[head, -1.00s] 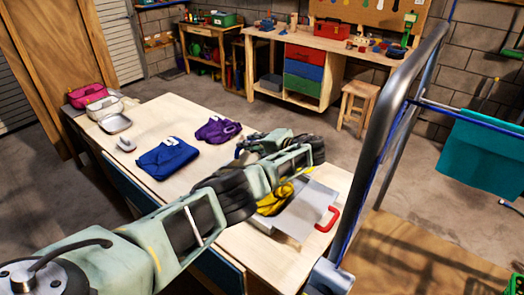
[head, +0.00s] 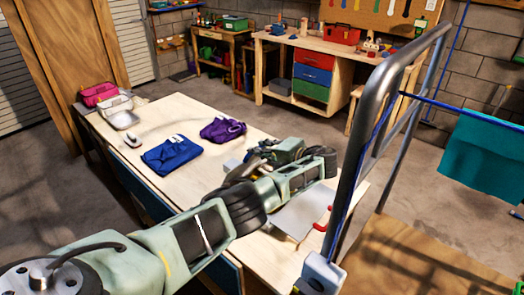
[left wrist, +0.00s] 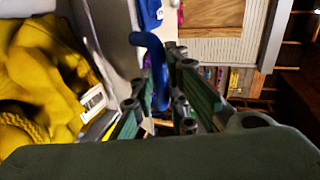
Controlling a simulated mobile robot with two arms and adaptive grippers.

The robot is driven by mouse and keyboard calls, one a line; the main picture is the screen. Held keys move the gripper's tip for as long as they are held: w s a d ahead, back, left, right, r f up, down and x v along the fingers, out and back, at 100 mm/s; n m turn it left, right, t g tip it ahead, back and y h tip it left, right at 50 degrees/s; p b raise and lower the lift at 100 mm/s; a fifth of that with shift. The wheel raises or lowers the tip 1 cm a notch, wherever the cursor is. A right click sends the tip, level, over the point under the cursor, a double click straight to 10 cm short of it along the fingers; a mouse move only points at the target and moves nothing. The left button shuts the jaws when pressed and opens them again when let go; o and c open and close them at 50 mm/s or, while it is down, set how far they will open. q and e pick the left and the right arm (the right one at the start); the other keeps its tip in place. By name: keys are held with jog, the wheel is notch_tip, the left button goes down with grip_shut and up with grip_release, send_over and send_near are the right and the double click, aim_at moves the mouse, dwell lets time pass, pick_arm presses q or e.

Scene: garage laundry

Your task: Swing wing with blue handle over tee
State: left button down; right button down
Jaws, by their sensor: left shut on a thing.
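My left gripper (head: 254,157) is over the near right part of the table, its wrist bent back toward the left. In the left wrist view its fingers (left wrist: 163,100) are closed around the blue handle (left wrist: 156,68), a looped bar beside a grey panel (left wrist: 115,35). The yellow tee (left wrist: 45,75) lies crumpled at the left of that view, with a white label on it. In the head view my arm hides the tee. A grey panel with a red handle (head: 322,218) shows at the table's right end. My right gripper is not in view.
The wooden table (head: 185,115) also holds a folded blue garment (head: 172,156), a folded purple garment (head: 222,130) and bins (head: 98,94) at its far left end. A metal cart rail (head: 350,170) stands close on the right. The table's middle has some bare room.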

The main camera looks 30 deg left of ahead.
pick_arm(q)
jog(key=shift+s+a+f, duration=0.15)
jog(key=shift+s+f, duration=0.05)
jog(key=shift+f, duration=0.3)
jog(key=c, duration=2)
grip_release()
jog(key=shift+c, duration=0.2)
jog(key=shift+w+a+f, duration=0.2)
jog(key=shift+a, duration=0.15)
jog(key=shift+r, duration=0.1)
jog(key=shift+d+r, duration=0.1)
jog(key=shift+d, duration=0.05)
jog(key=v, duration=1.2)
